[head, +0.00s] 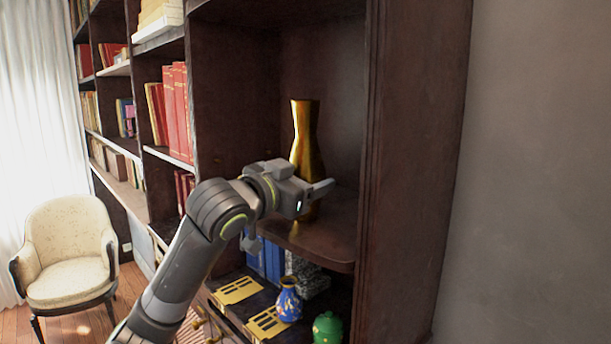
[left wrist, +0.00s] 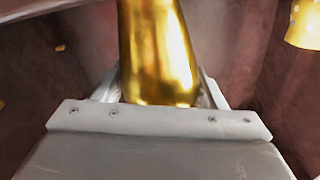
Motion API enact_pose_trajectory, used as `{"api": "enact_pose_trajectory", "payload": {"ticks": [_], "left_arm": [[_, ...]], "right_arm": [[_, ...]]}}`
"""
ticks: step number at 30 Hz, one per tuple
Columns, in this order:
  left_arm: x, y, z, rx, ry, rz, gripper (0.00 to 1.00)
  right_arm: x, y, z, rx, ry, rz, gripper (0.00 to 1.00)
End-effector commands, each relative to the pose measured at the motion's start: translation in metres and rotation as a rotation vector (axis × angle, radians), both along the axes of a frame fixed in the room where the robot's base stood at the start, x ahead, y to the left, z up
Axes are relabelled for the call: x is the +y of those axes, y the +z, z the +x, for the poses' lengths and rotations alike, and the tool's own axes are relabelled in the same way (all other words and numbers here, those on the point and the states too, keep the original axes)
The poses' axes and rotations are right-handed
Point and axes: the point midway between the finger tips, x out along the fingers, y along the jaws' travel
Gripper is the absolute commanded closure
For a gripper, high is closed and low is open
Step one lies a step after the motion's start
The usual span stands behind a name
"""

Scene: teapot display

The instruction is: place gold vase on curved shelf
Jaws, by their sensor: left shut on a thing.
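The gold vase (head: 306,140) stands upright inside the dark wooden bookcase, at the curved shelf (head: 335,236) with its rounded front corner. My left gripper (head: 308,190) reaches in from the left and is shut on the vase's lower part, hiding some of it. The vase's base shows just below the gripper, close over or on the shelf; I cannot tell whether it touches. In the left wrist view the vase (left wrist: 158,50) fills the space between the fingers. My right gripper is not in view.
The bookcase side panel (head: 415,150) stands close right of the vase. Below are blue books (head: 268,260), a blue vase (head: 288,300), a green jar (head: 327,328) and gold plaques (head: 236,290). Red books (head: 176,110) fill shelves at left. A cream armchair (head: 68,250) stands far left.

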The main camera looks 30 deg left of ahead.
Motion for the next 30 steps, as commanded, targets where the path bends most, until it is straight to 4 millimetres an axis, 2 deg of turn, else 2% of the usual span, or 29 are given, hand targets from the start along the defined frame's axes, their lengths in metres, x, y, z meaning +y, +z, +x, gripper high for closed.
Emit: {"api": "enact_pose_trajectory", "payload": {"ticks": [7, 8, 12, 23, 30], "left_arm": [[0.000, -0.003, 0.000, -0.003, -0.001, 0.000, 0.72], [0.000, -0.002, 0.000, 0.000, 0.000, 0.000, 0.32], [0.000, -0.002, 0.000, 0.000, 0.000, 0.000, 0.14], [0.001, 0.001, -0.001, 0.000, 0.001, 0.001, 0.14], [0.006, -0.002, -0.026, -0.005, 0.003, 0.005, 0.14]], "right_arm": [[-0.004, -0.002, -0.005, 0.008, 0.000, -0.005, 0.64], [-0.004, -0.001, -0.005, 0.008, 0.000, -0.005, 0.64], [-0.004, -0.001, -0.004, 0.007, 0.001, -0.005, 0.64], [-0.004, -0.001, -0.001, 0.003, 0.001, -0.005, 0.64], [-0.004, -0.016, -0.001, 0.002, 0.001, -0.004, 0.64]]}}
